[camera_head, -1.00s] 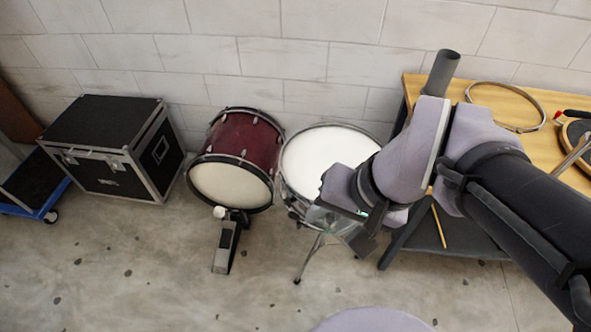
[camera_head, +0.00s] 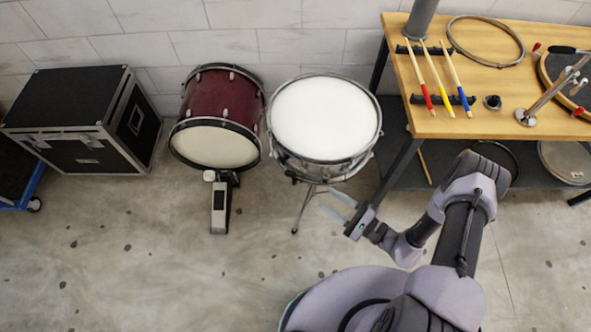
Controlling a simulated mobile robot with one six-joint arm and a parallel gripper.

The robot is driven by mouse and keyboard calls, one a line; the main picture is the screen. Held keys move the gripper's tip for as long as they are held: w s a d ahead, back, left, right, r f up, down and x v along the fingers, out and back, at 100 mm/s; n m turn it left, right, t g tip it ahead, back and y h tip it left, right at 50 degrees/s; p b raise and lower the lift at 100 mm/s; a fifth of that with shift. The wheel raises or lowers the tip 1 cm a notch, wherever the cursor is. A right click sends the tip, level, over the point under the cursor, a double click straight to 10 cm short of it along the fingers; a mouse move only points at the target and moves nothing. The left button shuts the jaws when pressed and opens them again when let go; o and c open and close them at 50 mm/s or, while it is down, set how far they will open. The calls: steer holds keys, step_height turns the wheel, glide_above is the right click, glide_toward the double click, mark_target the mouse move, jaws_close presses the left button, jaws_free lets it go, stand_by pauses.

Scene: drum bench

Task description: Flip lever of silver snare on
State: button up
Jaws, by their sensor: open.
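The silver snare (camera_head: 325,118) stands on a stand right of the red bass drum, with its white head facing up. Its chrome shell shows along the front, but I cannot make out the lever at this size. My gripper (camera_head: 333,205) is open and empty, in front of and below the snare's front right rim in the picture. Its pale fingers point up and left, toward the snare's stand legs. It looks apart from the snare shell.
A red bass drum (camera_head: 216,105) with a pedal (camera_head: 220,206) stands left of the snare. A black case (camera_head: 80,118) is at far left. A wooden bench (camera_head: 480,122) holds drumsticks (camera_head: 447,78), a metal hoop (camera_head: 486,62) and hardware at right. Floor in front is clear.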

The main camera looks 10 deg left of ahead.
mark_target(293, 177)
steer(key=b+x, duration=0.3)
steer(key=x, duration=1.2)
steer(key=shift+s+a, duration=0.1)
steer(key=shift+a, duration=0.25)
jaws_close()
stand_by(0.3)
